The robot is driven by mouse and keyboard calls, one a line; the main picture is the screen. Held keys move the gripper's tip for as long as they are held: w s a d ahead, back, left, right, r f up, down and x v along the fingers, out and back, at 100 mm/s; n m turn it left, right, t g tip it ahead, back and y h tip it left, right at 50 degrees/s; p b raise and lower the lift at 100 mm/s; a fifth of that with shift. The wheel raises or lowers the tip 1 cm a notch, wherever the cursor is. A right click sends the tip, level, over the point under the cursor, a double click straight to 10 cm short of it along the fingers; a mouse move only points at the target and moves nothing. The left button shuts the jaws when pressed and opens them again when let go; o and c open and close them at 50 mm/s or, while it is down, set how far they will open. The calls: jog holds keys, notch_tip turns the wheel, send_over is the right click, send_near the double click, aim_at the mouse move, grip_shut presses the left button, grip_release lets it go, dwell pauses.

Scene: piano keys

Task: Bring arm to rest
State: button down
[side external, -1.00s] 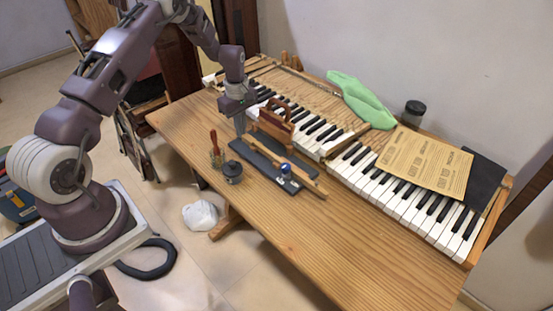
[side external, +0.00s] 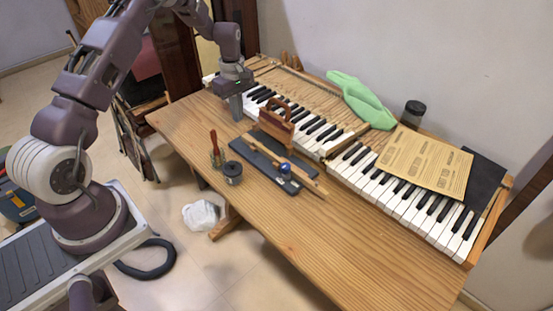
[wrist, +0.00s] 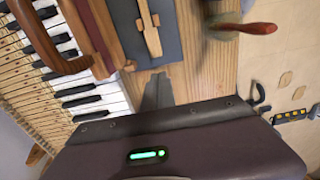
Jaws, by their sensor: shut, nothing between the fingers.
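My gripper (side external: 237,112) is shut and empty. It points down over the wooden table (side external: 330,232), just left of the wooden block with a curved handle (side external: 277,124) and beside the piano keys (side external: 318,128). In the wrist view its closed grey fingers (wrist: 157,93) show above bare wood. The block's handle (wrist: 50,62) is at the upper left there, with the keys at the left. I cannot tell exactly how high the fingertips are above the table.
A dark tray (side external: 252,155) holds a wooden stick and a small blue-topped item. A red-handled tool (side external: 214,148) and a dark spool (side external: 232,172) stand near the front edge.

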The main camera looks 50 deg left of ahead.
jog(key=shift+r, duration=0.75)
jog(key=s+d+r+m+t, duration=0.1)
jog(key=s+d+r+m, duration=0.2)
jog(key=d+r, duration=0.35)
jog(key=s+d+r+m+t, duration=0.1)
jog(key=s+d+r+m, duration=0.2)
jog(key=r, duration=0.6)
jog(key=s+d+r+m+t, duration=0.1)
jog(key=s+d+r+m, duration=0.1)
jog(key=s+d+r, duration=0.4)
jog(key=s+d+r+m+t, duration=0.1)
jog(key=s+d+r+m, duration=0.1)
jog(key=s+m, duration=0.3)
jog(key=s+d+r+m+t, duration=0.1)
jog(key=s+d+m, duration=0.4)
jog(key=s, duration=0.8)
jog(key=shift+s+r+t, duration=0.3)
jog(key=shift+r, duration=0.05)
jog(key=c, duration=2.2)
grip_release()
